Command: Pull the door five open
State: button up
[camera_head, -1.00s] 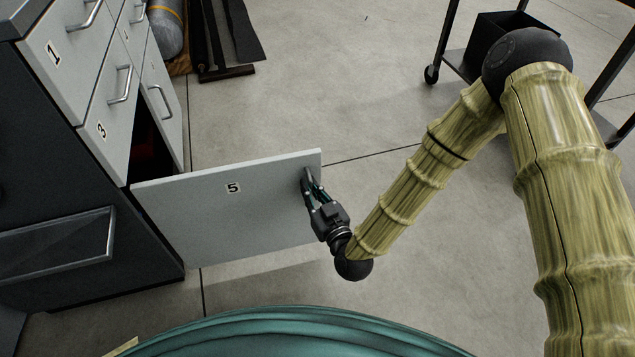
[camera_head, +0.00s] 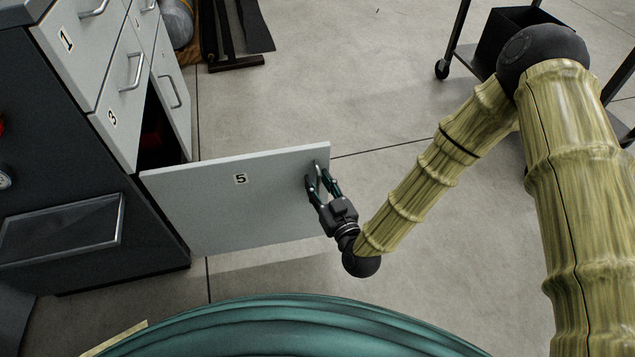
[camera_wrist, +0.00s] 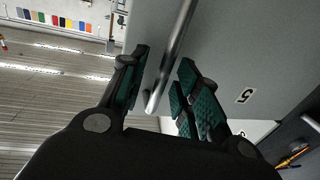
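Door five (camera_head: 235,205), a light grey panel marked 5, stands swung far out from the dark cabinet (camera_head: 150,225). The cabinet's dark inside shows behind it. Its bar handle (camera_head: 317,168) is near the door's free edge; in the wrist view the handle (camera_wrist: 172,52) runs between my fingers. My gripper (camera_head: 322,181) is at the handle. In the wrist view my gripper (camera_wrist: 166,72) is open, with its green-padded fingers on either side of the bar and gaps showing beside it.
Drawers one (camera_head: 75,45) and three (camera_head: 120,105) look closed above the door. A dark wheeled cart (camera_head: 455,50) stands at the upper right. Bare concrete floor (camera_head: 350,90) lies beyond the door. Something red shows dimly inside the cabinet.

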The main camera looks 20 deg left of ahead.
jog(key=v, duration=1.1)
jog(key=shift+s+d, duration=0.15)
jog(key=s+d+f+m+g+h, duration=0.2)
jog(key=s+d+f+g+h, duration=0.15)
jog(key=d+f, duration=0.55)
jog(key=s+d+f+m+g+h, duration=0.2)
jog(key=d+f+g+h, duration=0.15)
jog(key=d+f, duration=0.5)
jog(key=s+d+f+m+g+h, duration=0.3)
jog(key=s+d+m+g+h, duration=0.25)
jog(key=s+d, duration=0.95)
notch_tip(320, 180, up, 32)
jog(key=w+d+p, duration=0.1)
jog(key=p, duration=3.1)
jog(key=shift+w+d+f, duration=0.2)
jog(key=shift+d, duration=0.2)
jog(key=shift+w, duration=0.1)
